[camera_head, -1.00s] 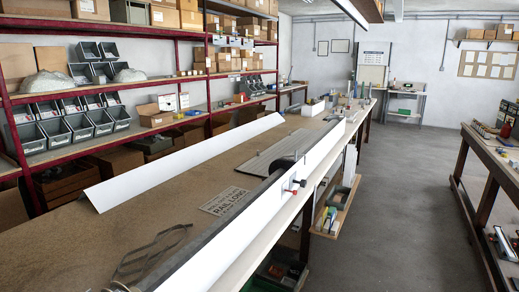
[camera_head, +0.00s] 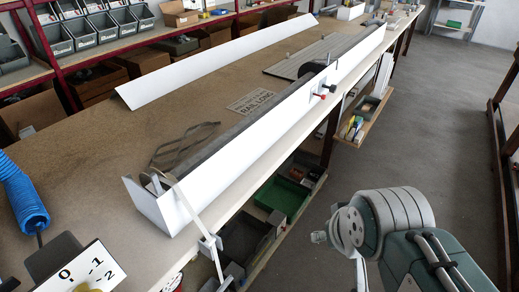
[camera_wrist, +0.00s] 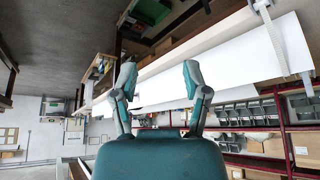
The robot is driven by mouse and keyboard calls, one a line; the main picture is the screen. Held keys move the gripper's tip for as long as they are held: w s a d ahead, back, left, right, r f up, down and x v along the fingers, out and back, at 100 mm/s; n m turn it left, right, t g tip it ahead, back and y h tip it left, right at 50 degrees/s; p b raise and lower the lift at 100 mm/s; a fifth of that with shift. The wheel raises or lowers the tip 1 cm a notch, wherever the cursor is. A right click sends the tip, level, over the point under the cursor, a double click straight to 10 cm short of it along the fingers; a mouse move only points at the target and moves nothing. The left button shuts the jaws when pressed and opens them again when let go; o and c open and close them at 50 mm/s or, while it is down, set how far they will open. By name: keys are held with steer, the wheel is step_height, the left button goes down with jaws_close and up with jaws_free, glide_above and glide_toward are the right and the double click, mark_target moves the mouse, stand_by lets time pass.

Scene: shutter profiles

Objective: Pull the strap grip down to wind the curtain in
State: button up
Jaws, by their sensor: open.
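In the head view a pale strap (camera_head: 183,207) comes from the near end of the long white shutter box (camera_head: 270,123) and hangs down past the bench's front edge. A small grey block, seemingly the strap grip (camera_head: 210,243), sits on it below the edge. In the wrist view the strap (camera_wrist: 278,45) crosses the white panel at upper right, with a grey piece (camera_wrist: 262,5) at the top edge. My gripper (camera_wrist: 158,76) is open and empty there, its fingers apart and left of the strap. The curtain cannot be made out clearly.
A white angled profile (camera_head: 215,60) and a label plate (camera_head: 251,101) lie on the bench. A blue coiled hose (camera_head: 22,195) and a numbered white card (camera_head: 88,270) stand at lower left. Bins (camera_head: 290,195) sit under the bench. The aisle floor (camera_head: 425,130) is clear.

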steer(key=w+a+f+n+g+y, duration=0.1)
steer(key=w+a+f+g+y, duration=0.35)
steer(key=w+f, duration=0.55)
steer(key=w+a+f+n+g+y, duration=0.2)
steer(key=w+a+f+g+y, duration=0.4)
steer(key=f, duration=0.6)
steer(key=m+t+y, duration=0.4)
steer(key=y, duration=0.2)
glide_toward(224, 287)
steer(key=shift+g, duration=0.25)
steer(key=a, duration=0.3)
steer(key=a+f, duration=0.1)
steer(key=a, duration=0.2)
steer(key=a+f, duration=0.1)
steer(key=a, duration=0.3)
steer(key=shift+s+a+f, duration=0.1)
steer(key=shift+c, duration=0.4)
jaws_close()
